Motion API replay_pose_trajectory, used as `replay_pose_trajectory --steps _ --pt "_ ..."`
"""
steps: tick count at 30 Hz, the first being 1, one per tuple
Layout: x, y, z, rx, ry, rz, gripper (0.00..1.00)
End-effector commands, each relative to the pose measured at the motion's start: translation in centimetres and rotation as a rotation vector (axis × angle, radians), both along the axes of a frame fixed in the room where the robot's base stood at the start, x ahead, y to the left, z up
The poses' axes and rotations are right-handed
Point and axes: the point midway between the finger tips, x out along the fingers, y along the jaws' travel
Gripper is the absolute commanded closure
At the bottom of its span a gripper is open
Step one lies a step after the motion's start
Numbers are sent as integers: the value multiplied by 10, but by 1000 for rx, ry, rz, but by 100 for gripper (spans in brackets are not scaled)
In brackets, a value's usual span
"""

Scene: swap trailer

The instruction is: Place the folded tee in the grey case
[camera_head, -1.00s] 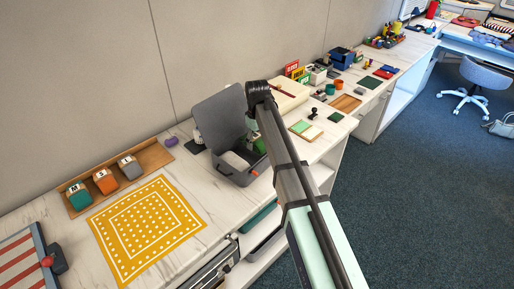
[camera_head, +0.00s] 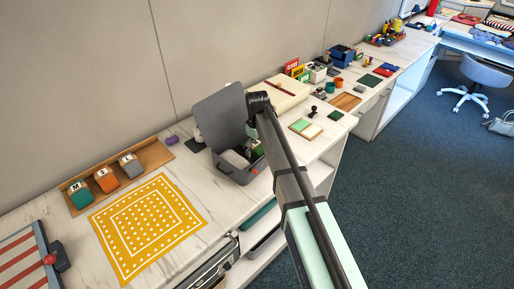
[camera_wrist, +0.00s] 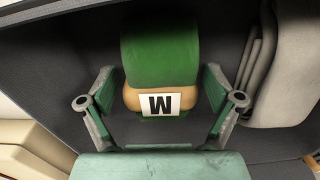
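The grey case (camera_head: 239,177) stands on the counter with its lid (camera_head: 219,117) raised against the wall side. A light grey folded cloth (camera_head: 235,158) lies inside it; in the wrist view it is at the right (camera_wrist: 286,65). A green folded tee (camera_wrist: 160,58) with a tan band and a white label marked M (camera_wrist: 160,104) is in the middle of the wrist view, over the dark case interior. My gripper (camera_wrist: 160,100) is inside the case, its fingers wide apart on either side of the tee. Small gaps show beside the tee; contact deeper down is hidden.
A wooden tray (camera_head: 152,152) with teal, orange and grey labelled rolls is to the left. A yellow patterned cloth (camera_head: 148,225) lies in front of it. A cream box (camera_head: 279,92) stands behind the case. A small purple roll (camera_head: 172,140) lies near the case.

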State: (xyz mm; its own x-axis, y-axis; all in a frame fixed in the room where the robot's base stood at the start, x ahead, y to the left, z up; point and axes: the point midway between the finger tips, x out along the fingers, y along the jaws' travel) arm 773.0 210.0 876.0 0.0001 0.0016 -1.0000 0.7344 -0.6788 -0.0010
Motion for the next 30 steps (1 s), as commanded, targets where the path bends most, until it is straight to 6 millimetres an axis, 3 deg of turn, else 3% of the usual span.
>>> replay_pose_trajectory --steps 8,13,30 --pt "0 0 2 0 0 0 9" --pt "1 0 13 1 -2 0 9" --pt "1 0 109 0 -1 0 9"
